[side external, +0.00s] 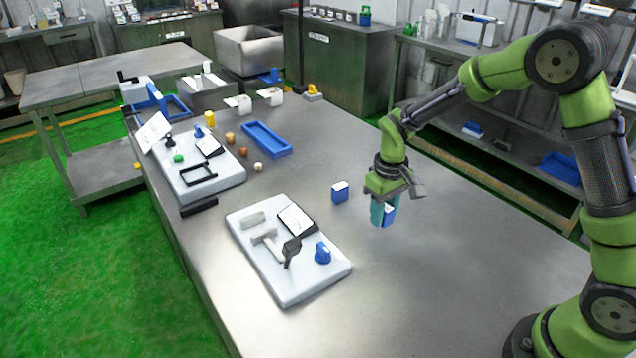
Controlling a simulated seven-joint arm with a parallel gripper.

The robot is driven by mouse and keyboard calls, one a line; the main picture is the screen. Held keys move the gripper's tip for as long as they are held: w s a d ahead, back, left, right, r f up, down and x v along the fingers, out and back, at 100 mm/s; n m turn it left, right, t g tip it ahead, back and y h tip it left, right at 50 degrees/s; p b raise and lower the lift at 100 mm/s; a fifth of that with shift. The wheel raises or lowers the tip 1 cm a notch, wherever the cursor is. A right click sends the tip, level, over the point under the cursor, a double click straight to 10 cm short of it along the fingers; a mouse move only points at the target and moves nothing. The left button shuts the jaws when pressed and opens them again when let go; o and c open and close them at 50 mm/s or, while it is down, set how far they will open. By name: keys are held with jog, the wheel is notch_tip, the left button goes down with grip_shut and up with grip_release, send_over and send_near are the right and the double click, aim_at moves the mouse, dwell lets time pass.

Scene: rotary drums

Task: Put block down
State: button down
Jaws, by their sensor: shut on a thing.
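My gripper (383,210) points down over the right middle part of the metal table. It is shut on a blue block (390,215) with a light top, partly hidden by the teal fingers. I cannot tell whether the held block touches the table or hangs just above it. A second blue block (339,192) with a white top stands on the table a little to the left of my gripper, apart from it.
A white board (310,292) with tools and a blue knob (322,253) lies front left. Another white board (222,184) lies behind it, near a blue tray (266,139) and several small knobs. The metal table (430,290) is clear in front of my gripper.

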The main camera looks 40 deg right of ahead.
jog(key=shift+w, duration=0.55)
jog(key=shift+f, duration=1.8)
jog(key=shift+f, duration=0.1)
jog(key=c, duration=0.7)
grip_release()
